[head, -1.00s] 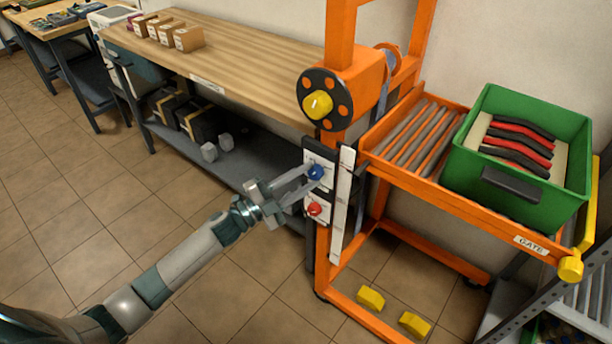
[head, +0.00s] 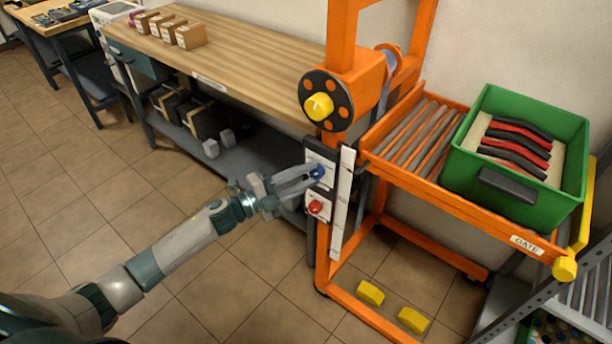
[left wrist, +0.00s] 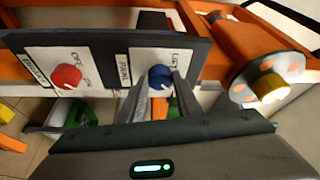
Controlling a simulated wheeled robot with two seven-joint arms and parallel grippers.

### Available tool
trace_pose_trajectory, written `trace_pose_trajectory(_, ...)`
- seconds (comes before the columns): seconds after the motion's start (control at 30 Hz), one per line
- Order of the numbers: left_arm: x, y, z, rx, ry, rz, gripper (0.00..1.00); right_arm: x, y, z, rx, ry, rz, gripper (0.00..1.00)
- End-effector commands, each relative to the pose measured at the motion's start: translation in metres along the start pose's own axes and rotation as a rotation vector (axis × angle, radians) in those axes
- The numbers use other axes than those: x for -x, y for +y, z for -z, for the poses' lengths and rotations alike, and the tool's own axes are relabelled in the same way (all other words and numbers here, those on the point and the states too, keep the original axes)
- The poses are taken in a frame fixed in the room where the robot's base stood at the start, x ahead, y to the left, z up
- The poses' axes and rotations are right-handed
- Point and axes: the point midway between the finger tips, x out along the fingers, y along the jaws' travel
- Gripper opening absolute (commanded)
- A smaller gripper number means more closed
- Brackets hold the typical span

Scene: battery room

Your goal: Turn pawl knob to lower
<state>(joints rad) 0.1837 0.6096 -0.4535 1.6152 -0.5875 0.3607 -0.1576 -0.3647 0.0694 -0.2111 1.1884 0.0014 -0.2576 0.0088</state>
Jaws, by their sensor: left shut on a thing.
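The blue pawl knob (head: 317,171) sits on the upper white plate of a dark panel on the orange lift's post. My left gripper (head: 312,177) reaches it from the left, with its fingers shut on the knob. In the left wrist view the blue knob (left wrist: 160,76) shows at the fingertips (left wrist: 160,94), beside a PAWL label and what looks like LIFT lettering. The fingers partly hide the knob and its plate, so I cannot tell exactly where it points. My right gripper is not in view.
A red knob (head: 316,207) sits just below the blue one. A yellow-centred hub (head: 319,106) is above the panel. A green crate (head: 505,202) with red and black items stands on the roller deck (head: 420,130). A wooden bench (head: 250,75) is behind. Floor at left is clear.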

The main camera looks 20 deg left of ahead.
Motion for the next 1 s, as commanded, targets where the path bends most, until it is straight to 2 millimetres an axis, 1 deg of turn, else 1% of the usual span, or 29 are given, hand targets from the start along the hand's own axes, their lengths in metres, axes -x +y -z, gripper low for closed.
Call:
trace_pose_trajectory(0.03, 0.0, 0.002, 0.001, -0.001, 0.001, -0.003, 0.35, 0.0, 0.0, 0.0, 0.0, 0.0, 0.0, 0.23)
trace_pose_trajectory(0.1, 0.0, 0.002, 0.001, -0.001, 0.001, -0.002, 0.49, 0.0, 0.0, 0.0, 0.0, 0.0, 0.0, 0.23)
trace_pose_trajectory(0.4, 0.001, 0.001, 0.0, 0.0, 0.0, -0.001, 0.49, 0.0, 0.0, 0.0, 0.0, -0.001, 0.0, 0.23)
trace_pose_trajectory(0.57, 0.006, 0.001, 0.0, 0.001, 0.0, 0.0, 0.49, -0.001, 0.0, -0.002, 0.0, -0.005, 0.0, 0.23)
trace_pose_trajectory(0.67, 0.014, 0.002, -0.001, 0.001, -0.001, -0.001, 0.49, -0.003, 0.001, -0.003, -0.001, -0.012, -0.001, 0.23)
trace_pose_trajectory(0.77, 0.026, 0.003, 0.0, 0.0, -0.001, -0.002, 0.49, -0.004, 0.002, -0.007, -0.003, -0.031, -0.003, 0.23)
trace_pose_trajectory(0.87, 0.043, 0.004, -0.001, 0.0, -0.001, -0.003, 0.49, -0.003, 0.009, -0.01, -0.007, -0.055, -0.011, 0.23)
trace_pose_trajectory(1.0, 0.07, 0.004, 0.0, 0.001, 0.0, -0.003, 0.49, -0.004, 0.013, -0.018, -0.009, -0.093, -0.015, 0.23)
